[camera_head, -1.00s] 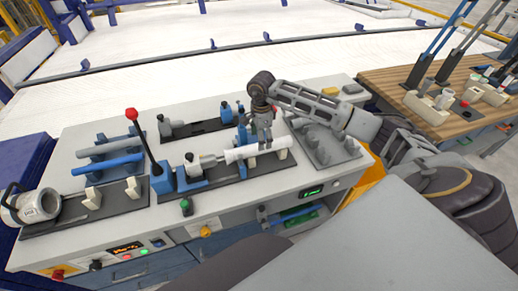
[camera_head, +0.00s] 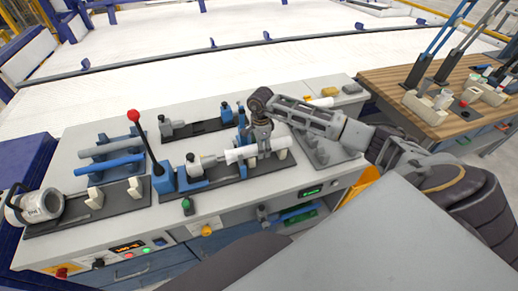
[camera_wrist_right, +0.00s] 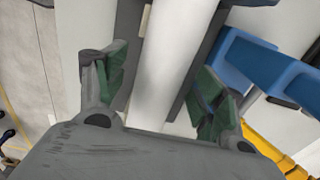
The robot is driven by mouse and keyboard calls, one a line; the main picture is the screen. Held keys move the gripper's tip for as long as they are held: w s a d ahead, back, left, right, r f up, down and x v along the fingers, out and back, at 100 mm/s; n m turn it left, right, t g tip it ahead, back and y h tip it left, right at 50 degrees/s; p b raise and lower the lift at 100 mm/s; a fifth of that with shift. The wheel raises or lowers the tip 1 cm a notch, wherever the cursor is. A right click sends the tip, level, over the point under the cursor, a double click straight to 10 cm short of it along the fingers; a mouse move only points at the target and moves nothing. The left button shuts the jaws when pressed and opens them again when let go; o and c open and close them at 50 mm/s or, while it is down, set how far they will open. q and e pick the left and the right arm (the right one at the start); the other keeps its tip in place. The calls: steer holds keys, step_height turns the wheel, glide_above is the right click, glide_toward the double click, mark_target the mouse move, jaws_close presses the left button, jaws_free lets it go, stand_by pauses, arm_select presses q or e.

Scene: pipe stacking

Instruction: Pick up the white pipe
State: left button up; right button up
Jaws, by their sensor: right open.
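The white pipe (camera_head: 237,154) lies roughly level on the dark fixture on the bench, its left end at a grey clamp (camera_head: 193,164). My right gripper (camera_head: 263,150) is over the right part of the pipe, pointing down. In the right wrist view the white pipe (camera_wrist_right: 178,62) runs between the two spread fingers of the gripper (camera_wrist_right: 160,85), with a gap on each side. The gripper is open and holds nothing. My left gripper is not in view.
A lever with a red knob (camera_head: 133,116) rises left of the clamp. A grey pipe (camera_head: 110,147) and a blue pipe (camera_head: 108,165) rest on supports further left. A white mug-like cylinder (camera_head: 38,206) is at the left edge. A wooden table (camera_head: 395,83) stands right.

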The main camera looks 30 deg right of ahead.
steer(key=c, duration=1.2)
steer(key=shift+r, duration=0.15)
steer(key=shift+r+b, duration=0.8)
steer(key=shift+r, duration=4.1)
